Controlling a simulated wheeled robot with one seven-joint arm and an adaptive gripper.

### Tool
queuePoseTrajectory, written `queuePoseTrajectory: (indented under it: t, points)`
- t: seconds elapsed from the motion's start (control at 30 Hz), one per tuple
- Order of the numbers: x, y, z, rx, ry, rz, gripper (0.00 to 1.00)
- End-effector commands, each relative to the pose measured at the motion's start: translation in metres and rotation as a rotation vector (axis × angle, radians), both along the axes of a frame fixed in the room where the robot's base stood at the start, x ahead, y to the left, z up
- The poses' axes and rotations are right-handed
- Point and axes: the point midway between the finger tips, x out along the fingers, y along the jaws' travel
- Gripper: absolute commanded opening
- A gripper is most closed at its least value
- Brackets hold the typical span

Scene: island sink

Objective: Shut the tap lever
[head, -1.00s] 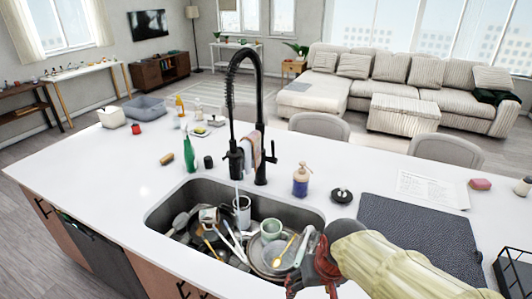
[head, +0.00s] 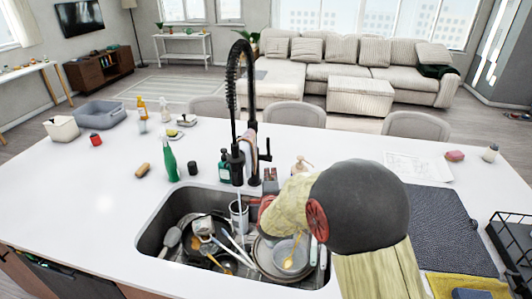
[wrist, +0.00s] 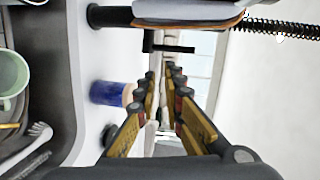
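The black tap (head: 251,110) with a coiled spring hose stands at the back edge of the sink. Its tap lever (head: 265,148) sticks out on the right side of the post. In the wrist view the tap lever (wrist: 175,48) lies just beyond my fingertips, apart from them. My gripper (wrist: 162,74) is open, with a narrow empty gap between its fingers. In the head view my gripper (head: 270,181) is low in front of the tap, mostly hidden by my arm. A cloth (wrist: 190,10) hangs by the tap post.
The sink (head: 150,240) holds pans, cups and utensils. A blue soap bottle (wrist: 108,93) stands close to my fingers; a green bottle (head: 170,160) stands left of the tap. A dark mat (head: 440,220) and a black rack (head: 510,240) are on the right.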

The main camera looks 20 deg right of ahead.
Motion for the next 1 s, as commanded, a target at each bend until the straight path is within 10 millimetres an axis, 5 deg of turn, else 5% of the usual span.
queuePoseTrajectory:
  t: [0.33, 1.0]
  points:
    - [0.015, -0.01, 0.007, 0.062, -0.066, -0.025, 0.0]
    - [0.117, -0.052, -0.002, 0.061, -0.065, -0.023, 0.0]
